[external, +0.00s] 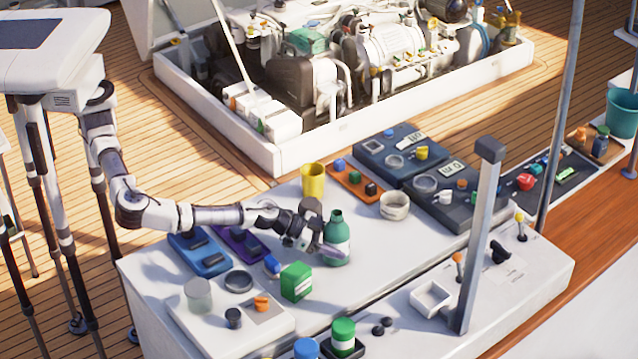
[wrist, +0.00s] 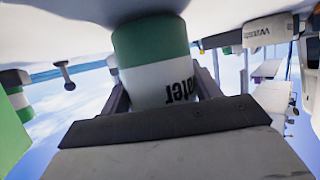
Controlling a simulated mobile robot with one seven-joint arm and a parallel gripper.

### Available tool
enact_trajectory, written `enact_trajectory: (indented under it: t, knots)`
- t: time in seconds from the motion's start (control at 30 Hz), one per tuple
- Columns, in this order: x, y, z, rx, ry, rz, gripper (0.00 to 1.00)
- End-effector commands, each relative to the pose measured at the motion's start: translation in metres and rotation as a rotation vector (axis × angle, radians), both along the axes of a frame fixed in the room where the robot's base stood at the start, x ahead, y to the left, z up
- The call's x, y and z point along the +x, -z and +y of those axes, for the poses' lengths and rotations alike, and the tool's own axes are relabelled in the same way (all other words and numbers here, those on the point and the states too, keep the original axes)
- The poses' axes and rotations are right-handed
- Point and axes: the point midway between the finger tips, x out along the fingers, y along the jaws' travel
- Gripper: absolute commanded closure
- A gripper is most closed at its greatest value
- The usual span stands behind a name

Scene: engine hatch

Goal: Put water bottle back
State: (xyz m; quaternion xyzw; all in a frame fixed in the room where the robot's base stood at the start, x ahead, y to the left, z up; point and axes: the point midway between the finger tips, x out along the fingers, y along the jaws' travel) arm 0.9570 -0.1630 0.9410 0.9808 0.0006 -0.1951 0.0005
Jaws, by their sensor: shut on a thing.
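The water bottle (external: 337,236) is dark green with a narrow neck and stands upright at the middle of the white worktop. In the wrist view the bottle (wrist: 152,45) is green with a white band, and its "Water" lettering appears upside down. My gripper (external: 325,249) reaches in from the left, low and nearly level, and is shut on the bottle. Its fingers show on both sides of the bottle in the wrist view. I cannot tell whether the bottle's base touches the worktop.
A green box (external: 296,282) stands just in front of my gripper. A yellow cup (external: 313,181) and an orange tray (external: 351,184) are behind, and a pale round bowl (external: 394,206) is to the right. The worktop (external: 385,255) right of the bottle is clear.

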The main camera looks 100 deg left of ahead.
Motion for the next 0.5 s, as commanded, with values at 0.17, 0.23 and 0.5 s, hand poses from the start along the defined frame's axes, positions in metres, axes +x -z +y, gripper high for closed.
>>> enact_trajectory:
  t: [0.17,0.23,0.5]
  knots:
    - [0.0001,0.0013,0.0000,0.000,0.000,-0.001,0.70]
    - [0.0001,0.0035,-0.0001,0.001,0.000,-0.001,0.70]
    - [0.0000,0.0038,-0.0001,-0.001,0.000,0.000,0.16]
